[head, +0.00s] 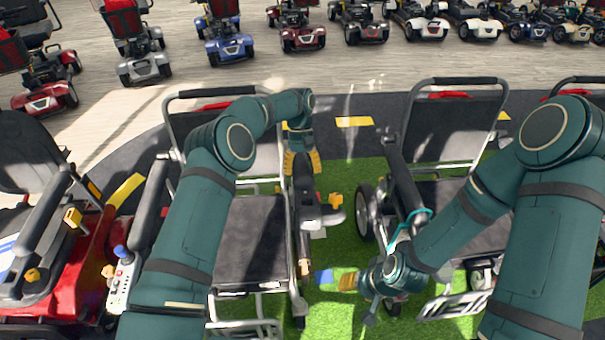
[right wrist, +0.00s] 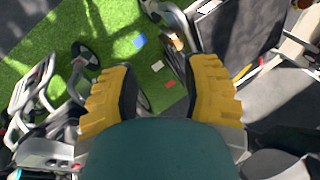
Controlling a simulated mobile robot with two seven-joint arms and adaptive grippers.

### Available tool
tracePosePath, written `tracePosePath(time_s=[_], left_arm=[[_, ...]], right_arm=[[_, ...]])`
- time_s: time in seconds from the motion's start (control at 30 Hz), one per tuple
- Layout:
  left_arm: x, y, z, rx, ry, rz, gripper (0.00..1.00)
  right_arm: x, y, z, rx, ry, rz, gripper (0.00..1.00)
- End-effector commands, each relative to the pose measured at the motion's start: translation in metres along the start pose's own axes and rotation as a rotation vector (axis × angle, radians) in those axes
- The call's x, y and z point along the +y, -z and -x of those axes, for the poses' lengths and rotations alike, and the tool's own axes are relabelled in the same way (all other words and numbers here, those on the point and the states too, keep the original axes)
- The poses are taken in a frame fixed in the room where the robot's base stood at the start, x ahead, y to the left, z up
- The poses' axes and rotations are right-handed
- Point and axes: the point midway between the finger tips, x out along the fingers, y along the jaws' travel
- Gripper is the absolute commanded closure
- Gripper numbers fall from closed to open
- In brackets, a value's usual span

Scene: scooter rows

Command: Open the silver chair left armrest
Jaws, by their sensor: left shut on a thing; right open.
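The silver chair (head: 248,245) has a dark seat and a pale metal frame, between my two arms in the head view. Its left armrest (head: 307,215) is a dark bar along the seat's picture-right side. My left gripper (head: 302,163), with yellow fingers, is shut at the far end of this armrest; the exact contact is partly hidden. My right gripper (head: 345,282) is low over the grass, to the right of the armrest's near end. The right wrist view shows its yellow fingers (right wrist: 160,80) apart, with nothing gripped between them.
Another silver-framed chair (head: 455,205) stands at right, partly behind my right arm. A red scooter (head: 75,255) stands at left. Several scooters line the back. Green grass (head: 345,220) lies between the chairs.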

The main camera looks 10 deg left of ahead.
Motion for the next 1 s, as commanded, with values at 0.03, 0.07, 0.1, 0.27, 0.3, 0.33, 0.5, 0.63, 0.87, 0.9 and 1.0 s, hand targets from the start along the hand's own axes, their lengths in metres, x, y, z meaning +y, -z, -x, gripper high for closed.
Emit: tracePosePath(time_s=[0.03, 0.07, 0.1, 0.27, 0.3, 0.33, 0.5, 0.63, 0.87, 0.9, 1.0], left_arm=[[-0.001, 0.001, 0.002, 0.006, -0.001, 0.000, 0.85], [0.000, 0.001, 0.002, 0.006, -0.001, 0.000, 0.85], [0.000, 0.001, 0.002, 0.006, -0.002, 0.000, 0.85], [0.000, 0.001, 0.002, 0.006, -0.002, -0.001, 0.85], [0.000, 0.001, 0.002, 0.006, -0.002, -0.001, 0.85], [0.000, 0.000, 0.002, 0.006, -0.002, -0.001, 0.85], [0.000, 0.000, 0.002, 0.006, -0.002, -0.001, 0.85], [0.000, 0.000, 0.002, 0.006, -0.002, -0.001, 0.85], [0.000, 0.000, 0.002, 0.005, -0.002, -0.001, 0.85], [0.000, 0.000, 0.002, 0.005, -0.002, -0.001, 0.85], [0.000, 0.000, 0.002, 0.005, -0.002, -0.001, 0.85]], right_arm=[[0.000, 0.000, 0.000, 0.000, 0.000, 0.000, 0.53], [0.000, 0.000, 0.000, 0.000, 0.000, 0.000, 0.53], [0.000, 0.000, 0.000, 0.000, 0.000, 0.000, 0.53], [0.000, 0.000, 0.000, -0.001, 0.000, -0.001, 0.68], [0.001, -0.001, 0.000, -0.006, -0.002, -0.007, 0.82], [0.001, -0.001, -0.001, -0.013, -0.004, -0.015, 0.93], [0.012, -0.010, -0.009, -0.114, -0.029, -0.147, 1.00], [0.020, -0.023, -0.016, -0.264, -0.051, -0.346, 1.00], [0.013, -0.039, -0.019, -0.556, -0.038, -0.735, 1.00], [0.009, -0.039, -0.018, -0.607, -0.028, -0.800, 1.00], [-0.001, -0.037, -0.015, -0.736, 0.007, -0.961, 1.00]])
